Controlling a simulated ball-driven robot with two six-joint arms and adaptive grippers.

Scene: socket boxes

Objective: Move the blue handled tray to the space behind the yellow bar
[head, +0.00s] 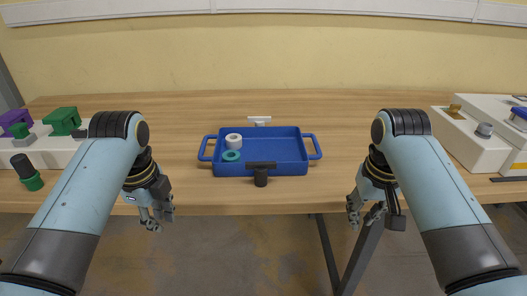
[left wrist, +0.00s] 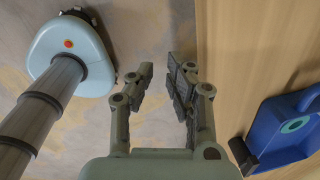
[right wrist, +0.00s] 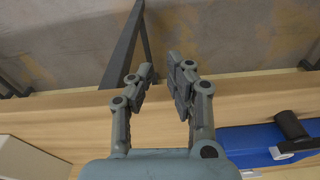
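The blue tray (head: 280,164) lies on the wooden table, with a loop handle at its left and right ends. A white roll (head: 233,140) and a teal ring (head: 231,156) are in its left part. Its corner shows in the left wrist view (left wrist: 263,125), and part of it in the right wrist view (right wrist: 245,140). My left gripper (head: 156,220) and right gripper (head: 366,216) hang open and empty off the table's front edge, either side of the tray and apart from it. I cannot make out a yellow bar in these views.
A black T-shaped piece (head: 261,177) stands at the tray's front; a whitish one (head: 259,119) stands behind it. White boxes with coloured pieces sit at the left (head: 60,150) and right (head: 470,140).

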